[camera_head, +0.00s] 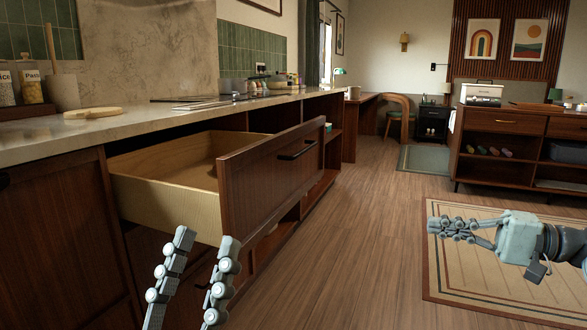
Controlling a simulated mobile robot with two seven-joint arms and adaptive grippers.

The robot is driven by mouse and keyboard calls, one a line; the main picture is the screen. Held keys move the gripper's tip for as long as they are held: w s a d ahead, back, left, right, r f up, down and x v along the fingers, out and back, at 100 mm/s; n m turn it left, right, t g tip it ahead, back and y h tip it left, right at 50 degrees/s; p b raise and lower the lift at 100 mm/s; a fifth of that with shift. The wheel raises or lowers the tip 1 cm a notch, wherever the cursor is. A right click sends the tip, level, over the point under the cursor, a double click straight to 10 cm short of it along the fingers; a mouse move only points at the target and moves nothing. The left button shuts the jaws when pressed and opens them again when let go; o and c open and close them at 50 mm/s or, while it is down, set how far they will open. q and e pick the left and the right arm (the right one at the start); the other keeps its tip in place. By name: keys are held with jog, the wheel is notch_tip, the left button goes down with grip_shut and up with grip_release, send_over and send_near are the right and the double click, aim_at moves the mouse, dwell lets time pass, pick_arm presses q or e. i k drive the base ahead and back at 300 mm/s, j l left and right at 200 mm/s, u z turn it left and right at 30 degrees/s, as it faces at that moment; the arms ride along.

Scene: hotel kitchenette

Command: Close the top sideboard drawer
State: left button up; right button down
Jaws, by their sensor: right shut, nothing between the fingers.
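The open drawer (270,172) is pulled well out of the dark wood unit under the stone counter on the left. Its front panel is dark reddish wood with a black bar handle (298,150), and its pale wooden box looks empty. My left gripper (206,238) is at the bottom of the view, with its two fingers apart and nothing between them. Its fingertips appear just in front of and below the drawer's near side; I cannot tell whether they touch. My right gripper (434,226) is shut and empty, over the rug on the right, far from the drawer.
The counter (130,120) carries jars, a utensil crock (65,92) and a wooden board (93,113). Open shelves lie beyond the drawer. A second wooden cabinet (500,150) stands at the far right with its drawers closed. The wooden floor between is clear, with a rug (455,285) at right.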

aim_at(165, 186)
jog(key=i+j, duration=0.3)
jog(key=i, duration=0.15)
jog(key=i+j, duration=0.25)
jog(key=i, duration=0.15)
